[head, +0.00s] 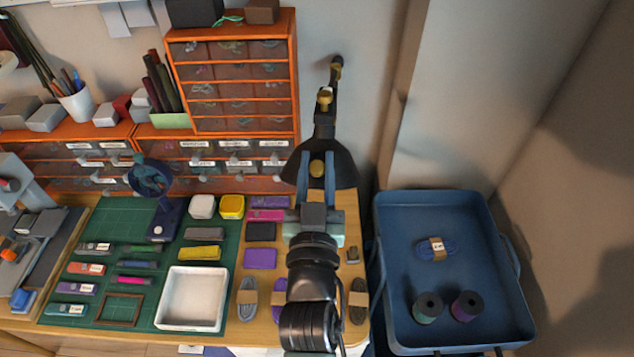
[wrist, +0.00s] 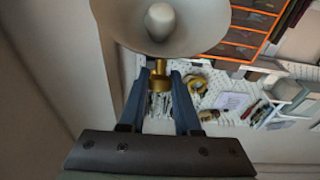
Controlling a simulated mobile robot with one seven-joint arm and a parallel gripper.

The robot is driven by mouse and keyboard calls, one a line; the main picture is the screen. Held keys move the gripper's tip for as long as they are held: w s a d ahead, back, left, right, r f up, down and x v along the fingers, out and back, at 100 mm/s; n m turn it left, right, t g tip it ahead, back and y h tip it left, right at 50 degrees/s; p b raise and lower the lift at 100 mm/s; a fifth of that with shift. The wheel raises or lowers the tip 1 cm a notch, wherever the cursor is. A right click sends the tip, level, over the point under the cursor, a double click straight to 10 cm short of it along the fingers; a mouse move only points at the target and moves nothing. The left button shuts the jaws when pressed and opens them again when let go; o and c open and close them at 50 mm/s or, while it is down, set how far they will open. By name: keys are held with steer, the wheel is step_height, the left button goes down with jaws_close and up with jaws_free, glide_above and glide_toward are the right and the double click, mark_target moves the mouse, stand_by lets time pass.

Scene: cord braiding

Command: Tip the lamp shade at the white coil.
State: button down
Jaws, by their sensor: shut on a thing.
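The lamp shade (head: 297,172) is a black cone on a wall-side lamp arm above the back right of the bench. In the wrist view its pale inside (wrist: 205,22) and white bulb (wrist: 160,20) show at the top. My gripper (head: 316,182) is at the shade, its blue fingers shut on the brass knob (wrist: 159,82) of the shade. A pale grey coil (head: 247,298) lies at the front of the bench, left of my arm. I cannot tell whether it is the white coil. My arm hides part of the coil row.
A purple coil (head: 279,297) and a dark grey coil (head: 357,300) lie on either side of my arm. A blue tray (head: 384,250) stands at right with a blue coil and two spools. Orange drawers (head: 293,80) rise behind. A green mat (head: 120,218) lies left.

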mark_target(318, 182)
steer(key=shift+w+f+t+b, duration=0.15)
steer(key=shift+f+t+b, duration=0.75)
steer(key=shift+b, duration=2.85)
steer(key=shift+w+f+t+b, duration=0.15)
steer(key=shift+f+t+b, duration=0.7)
steer(key=shift+b, duration=2.9)
steer(key=f+b, duration=0.1)
steer(key=b, duration=0.3)
steer(key=shift+w, duration=0.15)
steer(key=shift+f+t+b, duration=0.1)
steer(key=shift+t+b, duration=0.15)
steer(key=shift+b, duration=0.55)
steer(key=shift+w+n+t+b, duration=0.15)
steer(key=shift+n+t+b, duration=0.15)
steer(key=shift+b, duration=0.9)
steer(key=c, duration=0.6)
jaws_free()
steer(key=shift+c, duration=0.2)
